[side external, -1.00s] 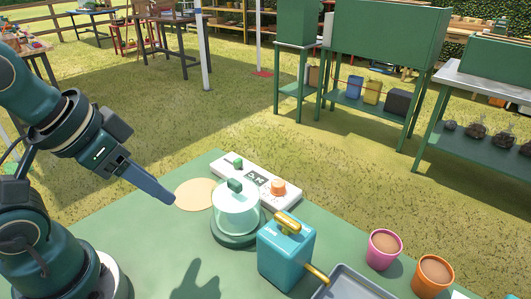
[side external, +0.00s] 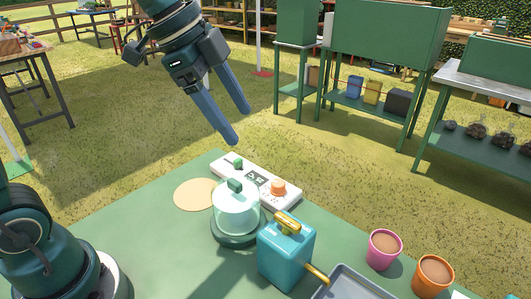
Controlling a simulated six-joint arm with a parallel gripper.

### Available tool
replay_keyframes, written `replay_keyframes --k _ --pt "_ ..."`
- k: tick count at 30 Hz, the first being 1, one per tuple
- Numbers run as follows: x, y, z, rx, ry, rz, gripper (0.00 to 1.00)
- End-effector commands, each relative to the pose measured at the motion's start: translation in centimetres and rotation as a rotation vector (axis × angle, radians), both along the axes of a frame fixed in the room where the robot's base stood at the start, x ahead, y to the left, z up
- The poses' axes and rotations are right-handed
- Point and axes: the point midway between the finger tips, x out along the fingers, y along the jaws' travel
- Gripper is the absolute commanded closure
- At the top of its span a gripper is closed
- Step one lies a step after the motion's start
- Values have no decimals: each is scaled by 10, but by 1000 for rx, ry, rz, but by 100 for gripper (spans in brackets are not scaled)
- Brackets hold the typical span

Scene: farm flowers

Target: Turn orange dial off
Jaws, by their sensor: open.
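The orange dial (side external: 278,187) sits on the right end of a white control panel (side external: 289,200) on the green table. A small dark display (side external: 257,178) lies to the dial's left, and a green knob (side external: 238,164) is at the panel's left end. The dial's exact setting is too small to read. My gripper (side external: 241,124) is open and empty, its two blue fingers pointing down, above and to the left of the dial in the picture and apart from the panel.
A glass dome with a green handle (side external: 236,210) stands just in front of the panel. A teal box with a gold handle (side external: 286,253), a grey tray (side external: 350,287) and pink (side external: 384,249) and orange (side external: 433,275) pots are nearby. A round tan disc (side external: 195,195) lies left.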

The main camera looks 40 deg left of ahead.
Motion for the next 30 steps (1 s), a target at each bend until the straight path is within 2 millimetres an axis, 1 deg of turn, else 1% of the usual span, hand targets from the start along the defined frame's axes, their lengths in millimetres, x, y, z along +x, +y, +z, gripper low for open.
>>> replay_keyframes --k 1,5,6,8,12,15,18,21,23,26,30 --pt "16 1 -6 1 14 -49 28" --pt "49 2 -23 0 33 -175 28" --pt "58 3 -31 -4 40 -206 28" --pt "71 4 -44 -12 53 -249 28" --pt "95 9 -79 -43 94 -303 28" --pt "105 13 -104 -70 134 -297 28" --pt "107 17 -126 -88 175 -283 28" --pt "104 19 -141 -99 211 -275 28" --pt "104 19 -147 -103 221 -272 28" --pt "104 16 -156 -104 225 -271 28" --pt "105 8 -173 -104 226 -271 28"
